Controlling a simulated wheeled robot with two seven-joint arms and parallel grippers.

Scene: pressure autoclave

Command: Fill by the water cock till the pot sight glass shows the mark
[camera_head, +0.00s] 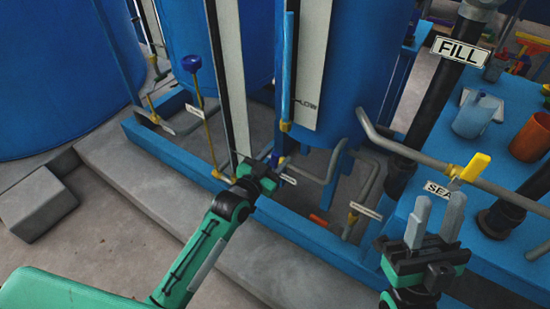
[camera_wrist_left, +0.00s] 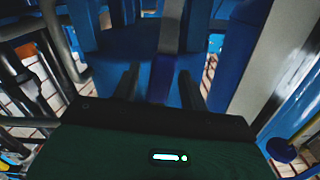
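My left gripper (camera_head: 272,170) is low in front of the blue pot (camera_head: 365,60), beside a small blue handle (camera_head: 279,160). In the left wrist view its two fingers (camera_wrist_left: 158,88) stand apart, with a dark blue part (camera_wrist_left: 162,75) between or beyond them; contact cannot be told. A sight glass (camera_head: 288,65) runs upright beside a white plate (camera_head: 313,60) with the word LOW. The water level in it is not clear. A FILL sign (camera_head: 460,50) hangs at a black pipe (camera_head: 438,95). My right gripper (camera_head: 432,222) is open and empty, its fingers upward, at the right.
A yellow lever (camera_head: 470,167) sits above a partly hidden sign (camera_head: 438,190) at the right. Grey pipes (camera_head: 400,148) cross in front of the pot. A blue cup (camera_head: 475,115) and an orange cup (camera_head: 531,137) stand on the blue bench. A blue frame rail (camera_head: 170,150) edges the floor.

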